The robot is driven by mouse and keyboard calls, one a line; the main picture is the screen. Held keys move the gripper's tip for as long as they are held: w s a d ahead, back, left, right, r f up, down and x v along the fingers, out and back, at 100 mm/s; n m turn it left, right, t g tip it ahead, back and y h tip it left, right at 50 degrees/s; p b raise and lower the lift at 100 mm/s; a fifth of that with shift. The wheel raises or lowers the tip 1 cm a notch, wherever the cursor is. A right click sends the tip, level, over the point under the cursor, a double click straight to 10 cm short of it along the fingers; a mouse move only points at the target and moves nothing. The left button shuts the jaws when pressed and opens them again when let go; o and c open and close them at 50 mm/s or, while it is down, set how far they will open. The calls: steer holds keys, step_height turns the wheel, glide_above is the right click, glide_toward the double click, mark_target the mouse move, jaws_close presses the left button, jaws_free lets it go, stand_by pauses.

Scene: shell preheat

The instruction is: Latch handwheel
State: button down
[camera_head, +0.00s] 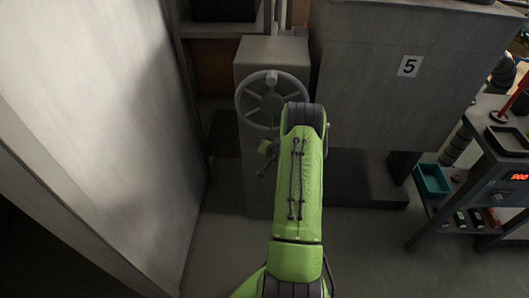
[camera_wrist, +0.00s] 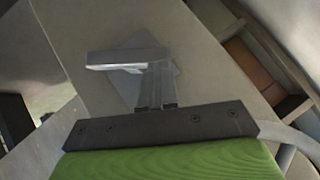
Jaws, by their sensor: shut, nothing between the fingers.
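The grey spoked handwheel (camera_head: 271,103) is on the front of a grey pedestal (camera_head: 262,53) in the head view. A peg-like knob (camera_head: 271,78) stands at its top rim. My green arm covers its lower right side. In the wrist view a curved piece of grey rim (camera_wrist: 289,138) shows at the lower right. My gripper (camera_wrist: 155,72) is shut and empty, its fingers reaching up from the dark bar. A grey diamond-shaped plate (camera_wrist: 122,82) shows behind them. I cannot tell whether the fingers touch it.
A large grey cabinet marked 5 (camera_head: 409,66) stands right of the pedestal. A pale panel (camera_head: 110,110) fills the left side. A bench (camera_head: 490,140) with a red display and a teal bin (camera_head: 432,180) is at the right.

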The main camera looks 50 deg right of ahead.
steer(key=w+n+g+h+b, duration=0.1)
steer(key=w+a+f+n+g+h+b, duration=0.1)
steer(key=g, duration=0.1)
steer(key=shift+a+f+b, duration=0.15)
steer(key=shift+f+b, duration=0.15)
steer(key=shift+b, duration=0.1)
stand_by(0.5)
steer(key=shift+w, duration=0.1)
steer(key=w+d+r+p+v, duration=0.1)
steer(key=p+v, duration=0.2)
steer(key=v, duration=1)
steer(key=shift+d+r, duration=0.2)
steer(key=shift+r, duration=0.1)
